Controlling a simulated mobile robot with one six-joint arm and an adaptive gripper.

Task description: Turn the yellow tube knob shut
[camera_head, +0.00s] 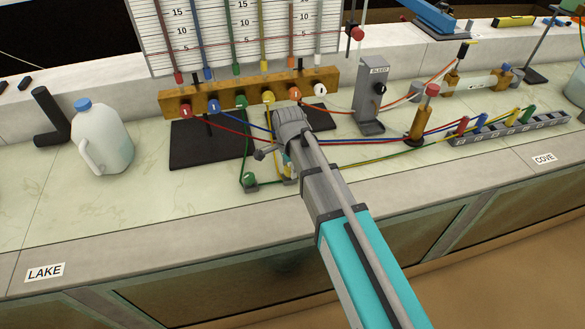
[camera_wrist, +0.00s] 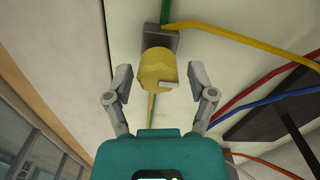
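A yellow knob (camera_wrist: 157,66) with a small pale tab sits on a grey block (camera_wrist: 161,38) in the wrist view. A yellow tube (camera_wrist: 232,37) runs to that block from the right. My gripper (camera_wrist: 161,82) is open, with one finger on each side of the knob and a visible gap on both sides. In the head view my gripper (camera_head: 272,146) is above the bench in front of the wooden manifold, and my arm mostly hides the yellow knob there. A green knob (camera_head: 248,180) stands to the left.
The wooden manifold (camera_head: 180,98) carries several coloured round fittings below the scale board (camera_head: 215,48). A jug (camera_head: 103,138) stands left. A grey box (camera_head: 371,90) and a red-topped wooden post (camera_head: 418,125) stand right. Red, blue and green tubes cross the bench; its left front is clear.

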